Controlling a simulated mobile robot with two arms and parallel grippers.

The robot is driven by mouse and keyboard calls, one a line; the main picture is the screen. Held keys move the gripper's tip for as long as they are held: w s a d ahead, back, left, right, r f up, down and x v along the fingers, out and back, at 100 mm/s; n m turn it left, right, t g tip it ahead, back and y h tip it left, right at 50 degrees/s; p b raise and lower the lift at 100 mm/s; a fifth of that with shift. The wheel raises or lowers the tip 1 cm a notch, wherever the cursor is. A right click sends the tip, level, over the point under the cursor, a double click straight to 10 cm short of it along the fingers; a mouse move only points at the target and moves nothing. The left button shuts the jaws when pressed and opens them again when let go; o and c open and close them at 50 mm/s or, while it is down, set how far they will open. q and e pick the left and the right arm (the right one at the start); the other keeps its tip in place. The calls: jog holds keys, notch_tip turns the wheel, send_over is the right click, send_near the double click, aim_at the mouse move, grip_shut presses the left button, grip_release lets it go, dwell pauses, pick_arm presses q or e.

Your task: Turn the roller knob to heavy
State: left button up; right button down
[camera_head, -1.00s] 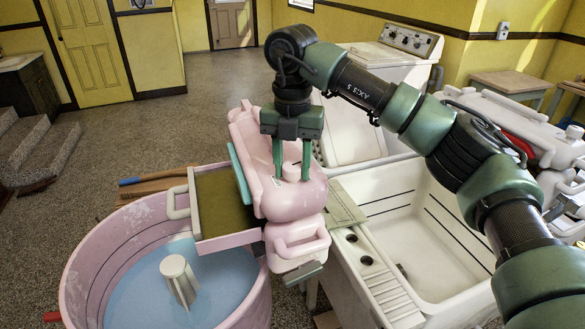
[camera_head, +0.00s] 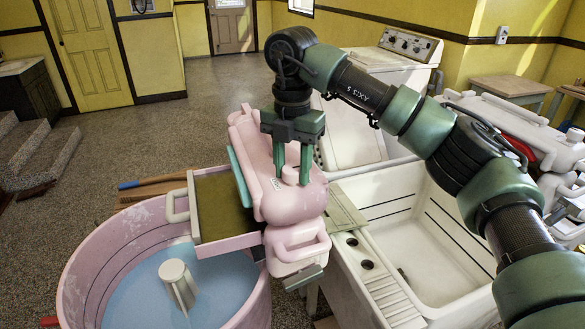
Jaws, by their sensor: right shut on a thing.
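The pink wringer head (camera_head: 292,207) sits over the rim of the pink washer tub (camera_head: 90,265). A round pink roller knob (camera_head: 290,175) stands on top of the wringer head. My right gripper (camera_head: 292,180) points down from above, its two green fingers shut on the knob, one on each side. The fingers partly cover the knob, and no heavy mark or pointer can be read from here. My left gripper is not in view.
A white double sink (camera_head: 385,205) stands just right of the wringer, below my right arm. A white washer (camera_head: 372,75) is behind it. A grey agitator (camera_head: 177,284) stands in the tub's blue water. Open floor lies to the left.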

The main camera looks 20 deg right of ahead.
aim_at(292, 168)
jog(key=c, duration=1)
grip_release()
jog(key=shift+r, duration=0.2)
jog(key=shift+o, duration=0.6)
jog(key=shift+f, duration=0.1)
notch_tip(292, 168, up, 8)
jog(key=shift+f, duration=0.1)
